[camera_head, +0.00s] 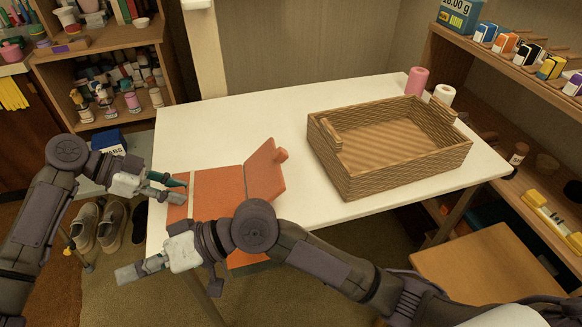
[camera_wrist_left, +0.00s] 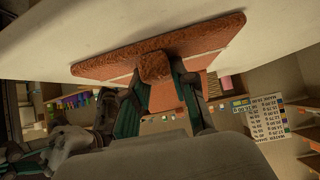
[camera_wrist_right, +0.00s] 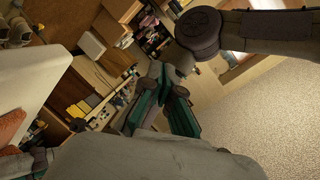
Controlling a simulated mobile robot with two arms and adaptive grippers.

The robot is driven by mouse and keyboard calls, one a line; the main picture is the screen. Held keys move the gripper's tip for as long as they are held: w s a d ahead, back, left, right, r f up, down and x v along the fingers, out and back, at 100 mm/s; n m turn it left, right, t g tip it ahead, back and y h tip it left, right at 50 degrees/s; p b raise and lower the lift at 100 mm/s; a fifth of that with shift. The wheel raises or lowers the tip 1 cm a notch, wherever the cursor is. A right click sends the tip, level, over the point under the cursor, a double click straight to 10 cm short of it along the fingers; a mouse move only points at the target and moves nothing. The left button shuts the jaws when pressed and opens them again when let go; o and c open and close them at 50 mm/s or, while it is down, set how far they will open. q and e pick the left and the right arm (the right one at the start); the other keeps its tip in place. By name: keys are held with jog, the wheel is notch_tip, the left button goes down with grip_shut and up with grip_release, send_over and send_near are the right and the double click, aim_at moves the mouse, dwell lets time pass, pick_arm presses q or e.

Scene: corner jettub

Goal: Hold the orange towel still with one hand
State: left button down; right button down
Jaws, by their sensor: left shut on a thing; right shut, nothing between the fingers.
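The orange towel (camera_head: 218,192) lies on the white table near its front left corner. Its right part forms a raised-looking flap, and a piece hangs over the front edge. My left gripper (camera_head: 181,189) is at the towel's left side. In the left wrist view, its teal fingers (camera_wrist_left: 158,80) are shut on a bunched piece of the towel (camera_wrist_left: 205,42). My right gripper (camera_head: 128,273) is in front of the table's left corner, apart from the towel. In the right wrist view, its fingers (camera_wrist_right: 163,85) are shut and empty. My right forearm hides part of the towel.
A wicker basket (camera_head: 377,170) stands on the table's right half, with a pink roll (camera_head: 417,80) and a white roll (camera_head: 443,94) behind it. Shelves stand at the left and right. Shoes (camera_head: 112,226) lie left of the table. The table's back left is clear.

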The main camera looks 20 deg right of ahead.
jog(key=w+d+r+m+t+y, duration=0.1)
jog(key=w+d+r+m+t, duration=0.1)
jog(key=d+m+t, duration=0.4)
jog(key=w+d+r+m+t+y, duration=0.2)
jog(key=w+d+m+t, duration=0.15)
jog(key=m+t, duration=0.35)
jog(key=m+t+h, duration=0.7)
jog(key=m+h, duration=0.9)
jog(key=m, duration=0.3)
send_near(264, 170)
jog(key=s+d+r, duration=0.2)
jog(key=s+d, duration=0.1)
jog(key=d, duration=0.3)
jog(key=shift+w+d+f+t+h, duration=0.1)
jog(key=shift+w+t+h, duration=0.1)
jog(key=shift+t+h, duration=0.1)
jog(key=x, duration=0.9)
jog(key=shift+w, duration=0.25)
